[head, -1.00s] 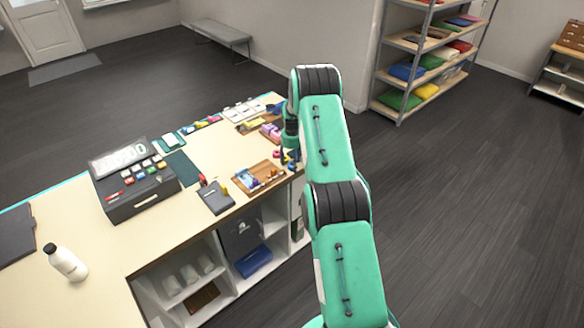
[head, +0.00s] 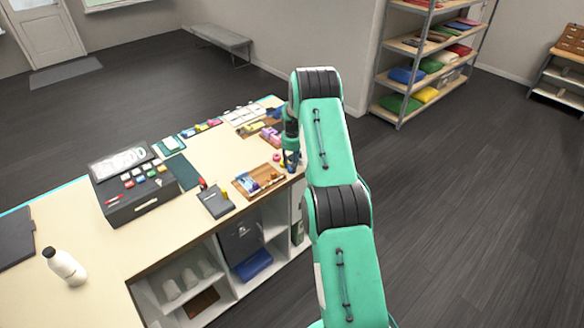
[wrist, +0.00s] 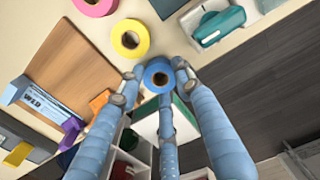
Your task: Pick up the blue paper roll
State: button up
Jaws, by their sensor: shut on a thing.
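The blue paper roll (wrist: 158,75) is a short ring with a dark hole, seen end-on in the wrist view. My gripper (wrist: 157,83) is shut on it, with its light-blue fingers around the roll's sides. The roll is near the counter's edge; the wrist view does not clearly show its height over the counter. In the head view my gripper (head: 291,160) is at the counter's right end, partly hidden by my arm, and the roll is too small there to make out well.
A yellow roll (wrist: 130,38) and a pink roll (wrist: 95,5) lie close by on the counter. A teal dispenser (wrist: 218,25) is at the upper right, and a wooden tray (wrist: 75,65) is at the left. A cash register (head: 135,190) and white bottle (head: 64,266) stand farther left.

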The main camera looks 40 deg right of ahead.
jog(key=shift+r, duration=0.75)
jog(key=shift+s+a+r, duration=0.2)
jog(key=shift+s+r, duration=0.05)
jog(key=shift+r, duration=0.45)
jog(key=shift+c, duration=0.5)
jog(key=s+a, duration=0.2)
jog(key=s, duration=0.2)
jog(key=s+a+r+b, duration=0.1)
jog(key=s+a, duration=0.2)
jog(key=s, duration=0.1)
jog(key=s+a+b, duration=0.1)
jog(key=s+a, duration=0.2)
jog(key=s, duration=0.2)
jog(key=shift+a+r, duration=0.1)
jog(key=shift+r, duration=0.1)
jog(key=shift+c, duration=0.5)
